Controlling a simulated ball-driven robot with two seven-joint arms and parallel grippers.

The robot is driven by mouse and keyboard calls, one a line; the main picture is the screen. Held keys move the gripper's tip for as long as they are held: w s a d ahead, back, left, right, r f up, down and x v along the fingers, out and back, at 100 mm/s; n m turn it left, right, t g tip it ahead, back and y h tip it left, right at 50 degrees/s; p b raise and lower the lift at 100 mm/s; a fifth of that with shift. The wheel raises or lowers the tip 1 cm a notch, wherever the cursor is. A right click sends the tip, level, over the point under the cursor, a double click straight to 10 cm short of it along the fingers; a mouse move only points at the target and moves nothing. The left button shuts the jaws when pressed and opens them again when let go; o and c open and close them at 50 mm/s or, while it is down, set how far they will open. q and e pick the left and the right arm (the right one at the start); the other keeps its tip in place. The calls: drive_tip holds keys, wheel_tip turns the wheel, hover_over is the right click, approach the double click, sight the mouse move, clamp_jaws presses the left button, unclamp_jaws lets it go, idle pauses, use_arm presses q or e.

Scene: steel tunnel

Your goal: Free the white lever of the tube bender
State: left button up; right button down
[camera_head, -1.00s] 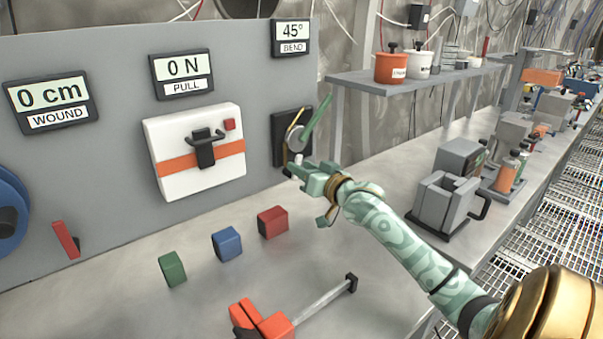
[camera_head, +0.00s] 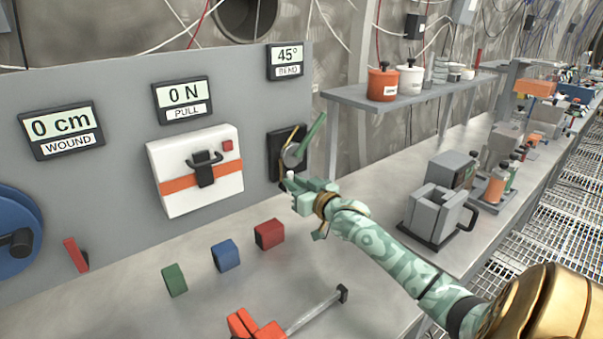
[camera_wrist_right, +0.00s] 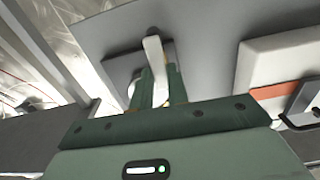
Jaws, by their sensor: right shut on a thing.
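The tube bender (camera_head: 276,150) is a black plate on the right end of the grey panel, with a grey disc, a green handle (camera_head: 310,138) slanting up to the right and a thin brass-coloured strip. Its white lever (camera_wrist_right: 155,65) shows in the right wrist view, rising from between my fingers. In the head view only a small white end shows above the fingertips. My right gripper (camera_head: 292,187) is shut on the white lever, just below the disc; the fingers also show in the wrist view (camera_wrist_right: 160,88). The fingers hide the lever's lower part. My left gripper is not in view.
The display (camera_head: 286,61) above the bender reads 45° BEND. A white box (camera_head: 195,172) with an orange band is left of it. Red (camera_head: 269,234), blue (camera_head: 226,256) and green (camera_head: 174,279) blocks and an orange clamp (camera_head: 255,325) lie in front. A shelf (camera_head: 350,98) stands behind right.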

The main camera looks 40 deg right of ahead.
drive_tip(key=shift+r, duration=0.25)
drive_tip(key=shift+a+f+n, duration=0.1)
drive_tip(key=shift+f+n, duration=0.15)
drive_tip(key=shift+n, duration=0.05)
drive_tip(key=c, duration=1.4)
unclamp_jaws()
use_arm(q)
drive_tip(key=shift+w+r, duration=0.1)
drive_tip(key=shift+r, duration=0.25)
use_arm(e)
drive_tip(key=shift+o, duration=0.2)
